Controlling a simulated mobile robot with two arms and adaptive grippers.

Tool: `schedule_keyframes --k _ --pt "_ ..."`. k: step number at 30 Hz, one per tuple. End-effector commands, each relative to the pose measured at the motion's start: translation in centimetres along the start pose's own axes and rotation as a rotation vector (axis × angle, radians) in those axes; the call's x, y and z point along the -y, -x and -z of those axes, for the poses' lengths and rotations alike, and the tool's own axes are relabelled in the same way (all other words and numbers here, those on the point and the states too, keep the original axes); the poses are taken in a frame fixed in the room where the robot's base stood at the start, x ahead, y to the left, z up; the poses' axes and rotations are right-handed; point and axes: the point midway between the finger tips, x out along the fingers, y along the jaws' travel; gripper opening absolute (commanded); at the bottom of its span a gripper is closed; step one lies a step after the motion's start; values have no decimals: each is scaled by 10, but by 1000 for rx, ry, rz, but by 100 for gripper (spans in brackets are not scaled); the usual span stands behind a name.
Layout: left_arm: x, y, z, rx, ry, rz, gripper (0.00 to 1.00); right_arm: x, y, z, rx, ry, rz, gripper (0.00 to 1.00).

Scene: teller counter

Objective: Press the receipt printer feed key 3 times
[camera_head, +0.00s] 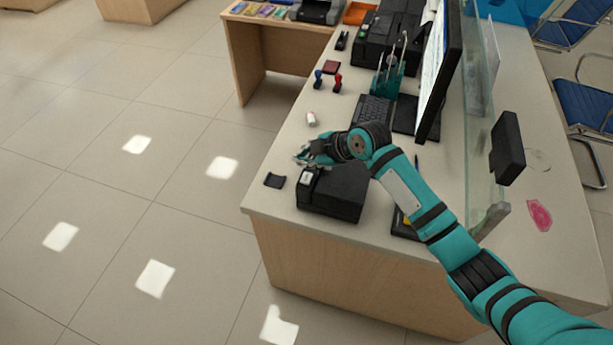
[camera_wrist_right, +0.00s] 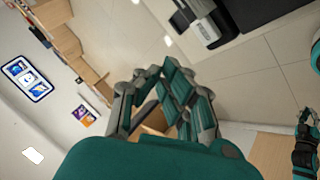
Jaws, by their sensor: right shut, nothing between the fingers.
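The receipt printer (camera_head: 333,193) is a black box near the front corner of the counter in the head view. A small pale patch (camera_head: 306,178) shows on its left end, and I cannot tell whether it is the feed key. My right gripper (camera_head: 303,157) is shut and empty, just above and behind the printer's left end; I cannot see a contact. In the right wrist view its fingers (camera_wrist_right: 165,92) fill the middle. What looks like my left gripper (camera_wrist_right: 305,117) shows small at the right edge there, its jaws unclear.
The keyboard (camera_head: 373,110), monitor (camera_head: 438,70) and glass screen (camera_head: 480,120) stand to the right. The floor left of the counter is clear.

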Motion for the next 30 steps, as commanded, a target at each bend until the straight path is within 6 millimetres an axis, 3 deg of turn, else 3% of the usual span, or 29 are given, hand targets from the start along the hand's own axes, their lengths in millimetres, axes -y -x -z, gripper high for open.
schedule_keyframes --k 22,26,30 --pt "0 0 0 0 0 0 0 2 -1 -1 1 -6 2 0" --pt "0 -2 0 0 0 0 0 27 -7 -13 18 -93 13 0" --pt "0 -5 0 0 0 0 0 88 -15 -43 78 -317 26 0"
